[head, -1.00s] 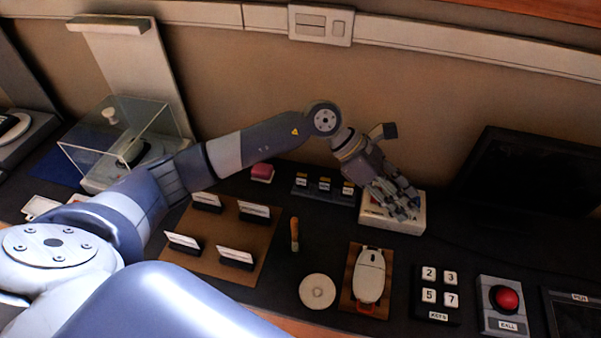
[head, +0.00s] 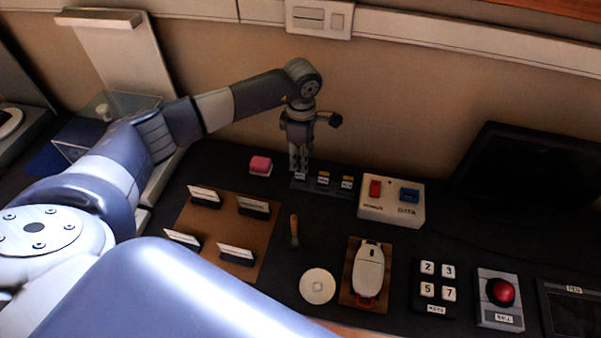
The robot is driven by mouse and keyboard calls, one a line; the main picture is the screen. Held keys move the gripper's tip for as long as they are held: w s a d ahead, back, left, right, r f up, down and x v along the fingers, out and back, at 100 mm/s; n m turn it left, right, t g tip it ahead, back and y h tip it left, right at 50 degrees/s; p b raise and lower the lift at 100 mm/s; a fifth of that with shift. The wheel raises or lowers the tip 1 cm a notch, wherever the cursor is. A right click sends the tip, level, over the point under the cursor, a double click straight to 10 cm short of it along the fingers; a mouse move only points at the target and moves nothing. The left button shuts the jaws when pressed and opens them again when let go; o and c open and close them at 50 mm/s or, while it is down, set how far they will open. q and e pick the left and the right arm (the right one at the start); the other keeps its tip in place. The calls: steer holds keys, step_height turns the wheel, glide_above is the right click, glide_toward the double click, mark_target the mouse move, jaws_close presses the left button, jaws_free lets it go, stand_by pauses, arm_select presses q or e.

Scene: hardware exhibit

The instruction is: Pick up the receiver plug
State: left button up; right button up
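A dark strip (head: 336,190) on the desk holds several small upright plugs with white and yellow tops, such as the middle plug (head: 323,178) and the right plug (head: 347,182). I cannot read their labels, so I cannot tell which is the receiver plug. My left gripper (head: 299,169) points straight down at the left end of this strip, with its fingers in front of the left plug and mostly hiding it. I cannot tell whether the fingers touch it or are closed on it. My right gripper is not in view.
Right of the strip stands a white box (head: 391,213) with a red and a blue part on top. Card holders stand on a brown mat (head: 215,225). A white handheld device (head: 369,268) and a round disc (head: 317,286) lie in front.

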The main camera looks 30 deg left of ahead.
mark_target(301, 176)
arm_select(q)
steer(key=f, duration=0.1)
steer(key=f+p, duration=0.1)
steer(key=f, duration=0.1)
steer(key=shift+s+f+p, duration=0.25)
steer(key=shift+f+p, duration=0.05)
steer(key=shift+f, duration=0.4)
steer(key=shift+w, duration=0.1)
steer(key=shift+c, duration=0.6)
jaws_close()
